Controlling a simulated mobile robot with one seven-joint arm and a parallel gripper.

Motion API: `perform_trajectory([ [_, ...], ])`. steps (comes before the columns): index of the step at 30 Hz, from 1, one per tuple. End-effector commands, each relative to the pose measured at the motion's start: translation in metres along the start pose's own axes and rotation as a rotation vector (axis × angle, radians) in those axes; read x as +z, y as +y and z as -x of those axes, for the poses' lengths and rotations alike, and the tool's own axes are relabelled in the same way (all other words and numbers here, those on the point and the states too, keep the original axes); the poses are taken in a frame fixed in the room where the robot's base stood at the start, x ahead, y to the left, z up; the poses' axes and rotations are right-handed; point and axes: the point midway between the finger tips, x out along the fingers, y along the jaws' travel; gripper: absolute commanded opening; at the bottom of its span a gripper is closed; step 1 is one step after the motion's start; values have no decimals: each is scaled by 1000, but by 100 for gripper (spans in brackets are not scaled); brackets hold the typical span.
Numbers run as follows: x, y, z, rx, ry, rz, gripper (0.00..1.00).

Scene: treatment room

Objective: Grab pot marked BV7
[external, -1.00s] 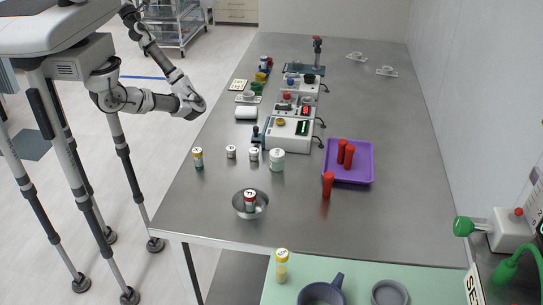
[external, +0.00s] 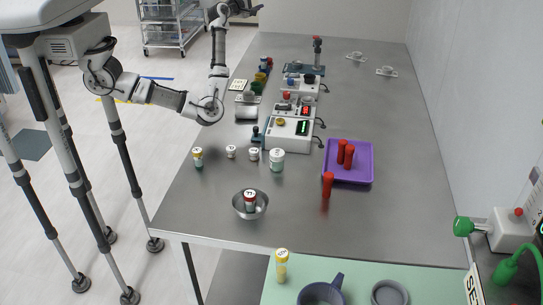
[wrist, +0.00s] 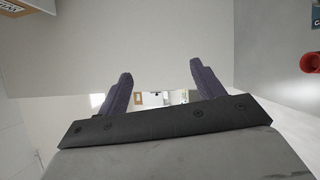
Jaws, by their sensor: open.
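Several small labelled pots stand on the steel table; their marks are too small to read, so I cannot tell which is BV7. A yellow-topped pot (external: 198,157) is at the left edge. Two small white-lidded pots, one left (external: 231,152) and one right (external: 254,154), stand beside a larger white-lidded pot (external: 277,160). A red and dark pot (external: 250,200) sits in a metal bowl (external: 239,212). Another yellow-topped pot (external: 282,265) is on the green surface. My gripper (wrist: 162,88) is open and empty, raised beyond the table's far left, away from the pots.
A purple tray (external: 362,176) holds red cylinders, with another red cylinder (external: 327,185) beside it. White devices (external: 289,134) line the middle of the table. The table's right side is largely clear. A green-knobbed device (external: 496,232) is at the right.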

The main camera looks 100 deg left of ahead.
Motion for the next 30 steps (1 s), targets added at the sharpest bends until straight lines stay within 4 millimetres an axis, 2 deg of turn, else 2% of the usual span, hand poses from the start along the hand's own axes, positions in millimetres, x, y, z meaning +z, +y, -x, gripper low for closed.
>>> perform_trajectory([
  [1, 40, -26, -1, -113, -41, 55, 67],
  [4, 107, -76, 12, -355, -83, 142, 67],
  [5, 127, -91, 19, -429, -94, 163, 67],
  [6, 155, -110, 32, -530, -104, 188, 67],
  [8, 197, -136, 58, -682, -116, 216, 67],
  [9, 224, -152, 80, -783, -119, 225, 67],
  [11, 263, -174, 118, -935, -118, 230, 67],
  [12, 286, -186, 146, -1033, -111, 225, 67],
  [14, 319, -199, 194, -1176, -95, 202, 67],
  [15, 337, -206, 226, -1263, -79, 180, 67],
  [18, 369, -213, 303, -1441, -23, 104, 67],
  [21, 386, -212, 363, -1554, 35, 25, 67],
  [22, 388, -210, 377, -1576, 51, 6, 67],
  [25, 393, -206, 408, -1623, 91, -44, 67],
  [28, 393, -208, 421, -1640, 111, -65, 67],
  [30, 392, -216, 420, -1640, 113, -64, 67],
])
